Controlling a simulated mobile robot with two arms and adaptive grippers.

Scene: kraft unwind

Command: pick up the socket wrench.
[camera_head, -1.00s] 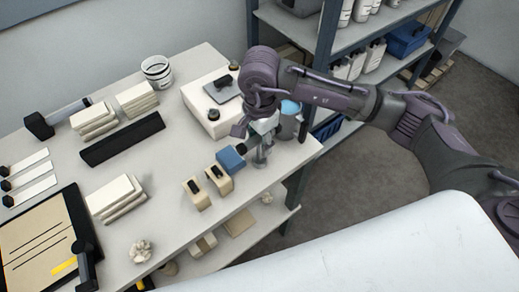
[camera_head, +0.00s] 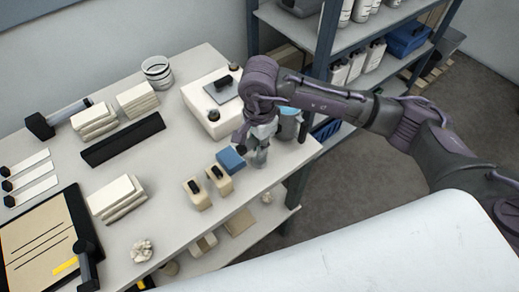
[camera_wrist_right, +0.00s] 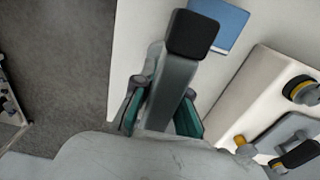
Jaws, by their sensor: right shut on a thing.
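My right gripper (camera_head: 260,153) is low over the table's front right corner, between the white box and the blue block. In the right wrist view its two fingers (camera_wrist_right: 162,105) are shut on a grey bar with a black end, which I take to be the socket wrench (camera_wrist_right: 174,82). The black end points away from the wrist camera, towards the blue block. In the head view the gripper mostly hides the bar; a dark end shows beside it. I cannot tell whether the bar touches the table. My left gripper is not in view.
The blue block (camera_head: 231,160) and two tan blocks with black tops (camera_head: 197,194) stand left of the gripper. A white box (camera_head: 203,112) is behind, a blue-topped container (camera_head: 290,112) at the right. Shelving (camera_head: 325,45) rises beyond the table's right edge.

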